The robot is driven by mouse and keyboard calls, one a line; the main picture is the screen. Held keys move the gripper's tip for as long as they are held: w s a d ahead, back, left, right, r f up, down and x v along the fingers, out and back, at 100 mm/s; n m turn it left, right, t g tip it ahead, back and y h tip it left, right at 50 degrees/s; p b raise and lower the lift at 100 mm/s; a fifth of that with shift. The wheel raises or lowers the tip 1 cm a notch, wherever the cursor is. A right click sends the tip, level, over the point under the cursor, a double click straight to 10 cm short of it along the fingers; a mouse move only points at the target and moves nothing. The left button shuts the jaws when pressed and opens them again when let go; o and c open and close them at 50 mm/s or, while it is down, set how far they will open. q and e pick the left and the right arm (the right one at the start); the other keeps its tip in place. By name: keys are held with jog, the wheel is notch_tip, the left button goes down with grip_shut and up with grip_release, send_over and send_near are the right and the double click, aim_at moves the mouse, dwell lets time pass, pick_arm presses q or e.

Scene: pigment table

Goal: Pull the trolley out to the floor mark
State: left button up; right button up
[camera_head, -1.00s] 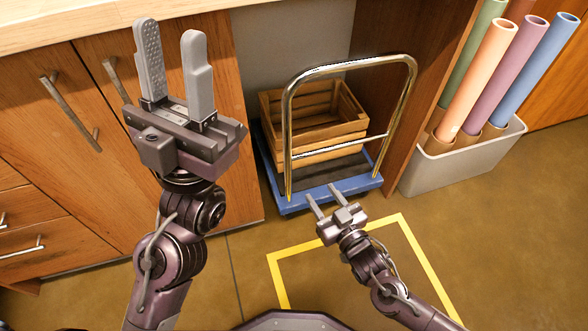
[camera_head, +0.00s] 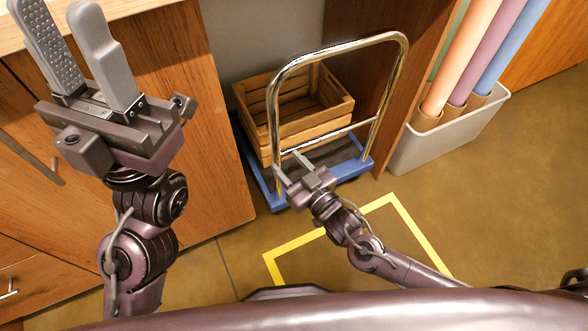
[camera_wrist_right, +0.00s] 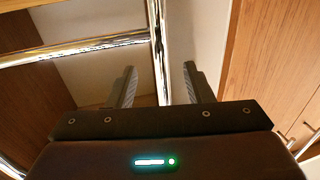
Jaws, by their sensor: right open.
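The trolley has a blue deck (camera_head: 340,174) and a chrome push handle (camera_head: 400,85), and stands in the bay under the counter. A slatted wooden crate (camera_head: 315,118) sits on it. The yellow floor mark (camera_head: 418,232) is an outline on the floor in front, partly hidden by my right arm. My right gripper (camera_head: 287,163) is open at the lower part of the handle's left post. In the right wrist view that chrome post (camera_wrist_right: 159,50) lines up with the gap between the fingers; contact cannot be told. My left gripper (camera_head: 53,8) is open and empty, raised before the cabinets.
Wooden cabinet doors (camera_head: 190,120) flank the bay on the left, and a wooden side panel (camera_head: 385,35) on the right. A pale bin (camera_head: 440,142) of coloured rolls stands right of that panel. The brown floor (camera_head: 500,200) at the right is clear.

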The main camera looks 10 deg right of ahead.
aim_at(279, 153)
jog(key=b+x, duration=0.1)
jog(key=x, duration=0.5)
jog(key=shift+b, duration=0.4)
grip_shut()
dwell(1.0)
